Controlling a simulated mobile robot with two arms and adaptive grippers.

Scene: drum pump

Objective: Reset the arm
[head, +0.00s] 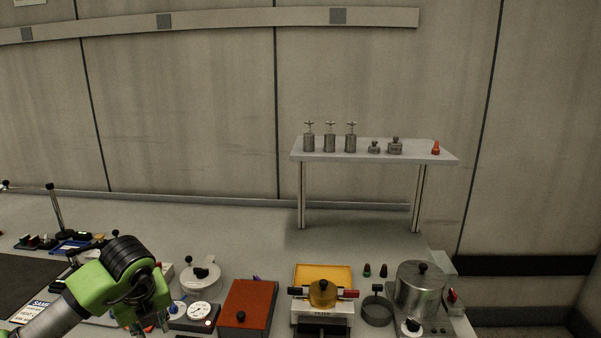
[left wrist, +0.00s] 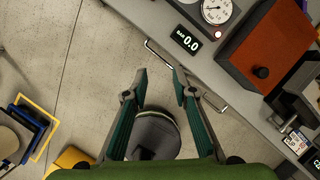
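My left arm comes in from the lower left in the head view, and its gripper (head: 150,328) is at the bottom edge, partly cut off. In the left wrist view the left gripper (left wrist: 160,82) is open and empty. Its two fingers stand apart near the bench's front edge and a metal handle bar (left wrist: 200,88), with the floor below. My right gripper does not show in either view.
The bench carries a dial gauge (head: 200,312), an orange-red box (head: 248,306), a yellow-topped device (head: 322,293) and a steel pot (head: 420,287). A raised shelf (head: 375,155) holds several metal weights. A dark round object (left wrist: 155,137) lies below the gripper.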

